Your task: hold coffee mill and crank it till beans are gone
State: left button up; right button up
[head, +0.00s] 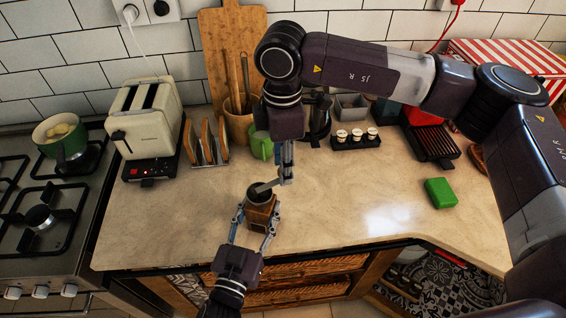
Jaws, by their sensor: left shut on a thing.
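The coffee mill (261,217) is a small brown wooden box with a dark round top, upright near the counter's front edge. Its grey crank arm (268,186) sticks out from the top toward the upper right. My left gripper (256,222) comes from below, with one finger on each side of the wooden box, shut on it. My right gripper (287,179) points down from above at the outer end of the crank. Its fingers look close together and edge-on, so I cannot tell whether they grip the handle. The beans inside the mill cannot be made out.
A green mug (261,146), a utensil holder (238,121), a toast rack (208,144) and a toaster (146,122) stand behind and left. A small jar tray (356,140) is behind right. A green block (440,193) lies right. The counter between is clear.

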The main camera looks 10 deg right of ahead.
notch_tip(320, 180, up, 12)
dwell(0.4)
dwell(0.7)
pick_arm(q)
jog(key=o, duration=1.6)
jog(key=shift+o, duration=0.2)
jog(key=v, duration=1.2)
jog(key=shift+f, duration=0.1)
pick_arm(e)
jog(key=shift+f, duration=0.1)
